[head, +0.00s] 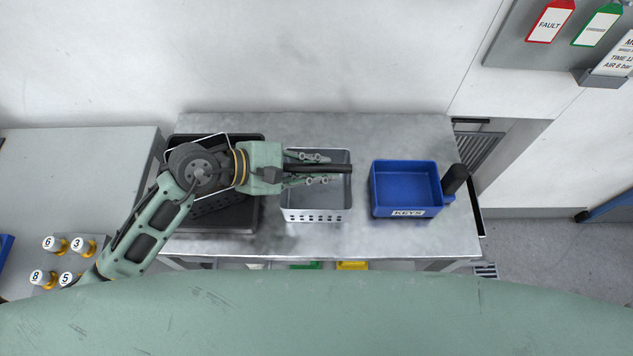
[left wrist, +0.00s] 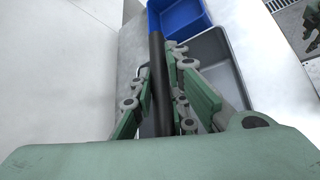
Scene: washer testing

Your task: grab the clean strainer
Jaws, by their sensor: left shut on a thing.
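A light grey basket with a perforated front wall (head: 316,215) stands mid-table in the head view; it looks like a strainer. My left gripper (head: 321,169) is over it, its fingers shut on a black bar-like handle (head: 343,168). The handle also shows between the fingers in the left wrist view (left wrist: 156,50) and reaches toward the blue bin. How the handle joins the basket is hidden. A dark perforated basket (head: 225,218) stands to the left, partly under my left wrist, with a thin wire frame around it. My right gripper is not in view.
A blue bin marked KEYS (head: 407,167) stands right of the grey basket, with a black cylindrical thing (head: 455,179) at its right side. Numbered knobs (head: 66,256) stand on the left surface. The table front strip (head: 350,241) is clear.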

